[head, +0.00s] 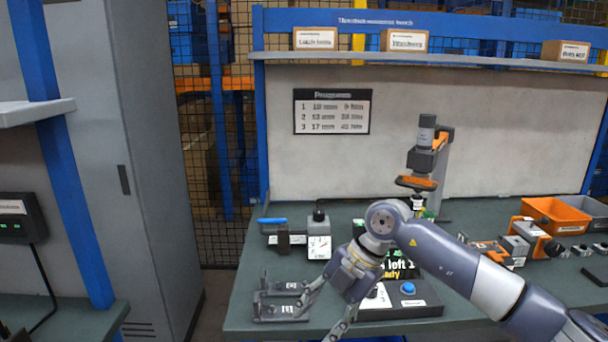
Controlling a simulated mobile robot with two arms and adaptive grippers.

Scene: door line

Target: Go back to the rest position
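My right arm comes in from the right over the workbench (245,318). My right gripper (316,325) points down and to the left near the bench's front edge, its two fingers spread apart with nothing visible between them. It is just right of a dark metal fixture (268,306) on the bench; I cannot tell whether a finger touches it. My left gripper is not in view.
An orange-and-grey device on a stand (418,182) rises behind my arm. A dial gauge (319,246) and a blue-handled tool (272,221) stand left. A grey cabinet (140,150) stands left of the bench, beyond a gap.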

